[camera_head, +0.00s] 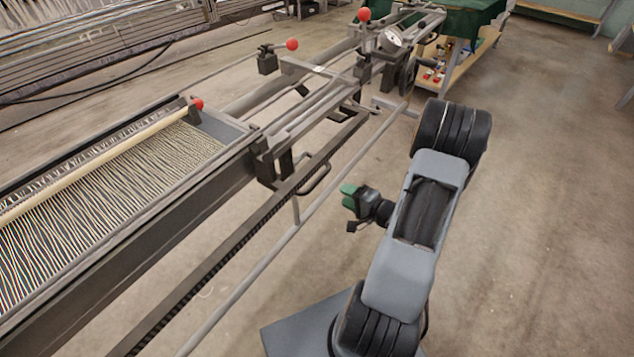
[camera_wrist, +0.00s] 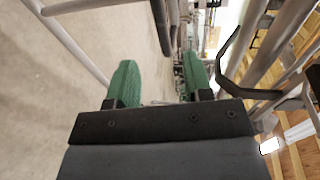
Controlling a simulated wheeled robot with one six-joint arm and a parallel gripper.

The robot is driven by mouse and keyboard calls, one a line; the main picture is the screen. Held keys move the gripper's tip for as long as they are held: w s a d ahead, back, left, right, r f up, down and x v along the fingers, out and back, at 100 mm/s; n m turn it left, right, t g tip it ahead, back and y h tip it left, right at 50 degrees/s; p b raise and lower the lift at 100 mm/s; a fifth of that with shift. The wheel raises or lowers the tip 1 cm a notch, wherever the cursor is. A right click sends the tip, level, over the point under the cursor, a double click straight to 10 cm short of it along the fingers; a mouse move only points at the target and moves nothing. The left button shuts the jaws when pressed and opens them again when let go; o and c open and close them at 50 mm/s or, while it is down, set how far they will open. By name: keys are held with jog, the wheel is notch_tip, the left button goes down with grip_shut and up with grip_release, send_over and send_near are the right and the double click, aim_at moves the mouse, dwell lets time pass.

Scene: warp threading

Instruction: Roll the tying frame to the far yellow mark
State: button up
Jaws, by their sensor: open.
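The tying frame (camera_head: 130,235) is a long grey metal frame with pale warp threads stretched across its bed, running from lower left to upper middle in the head view. A dark looped handle (camera_head: 316,180) sticks out from its near side. My gripper (camera_head: 350,203) has green finger pads and is just right of this handle, apart from it. In the wrist view my gripper (camera_wrist: 158,80) has its two green fingers spread, with nothing between them. A dark bent bar, likely the handle (camera_wrist: 236,62), lies right of the fingers. I cannot make out a yellow mark on the floor.
Red-knobbed levers (camera_head: 292,44) stand on the frame. A long grey tube (camera_head: 272,252) runs along its near side, close to my gripper. A wooden trolley (camera_head: 455,75) with a green cover stands at the back. The concrete floor (camera_head: 545,210) on the right is clear.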

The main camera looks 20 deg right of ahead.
aim_at(316, 181)
jog(key=b+x, duration=0.3)
jog(key=x, duration=0.9)
jog(key=shift+w+a, duration=0.15)
jog(key=shift+w, duration=0.15)
jog(key=shift+c, duration=0.4)
grip_shut()
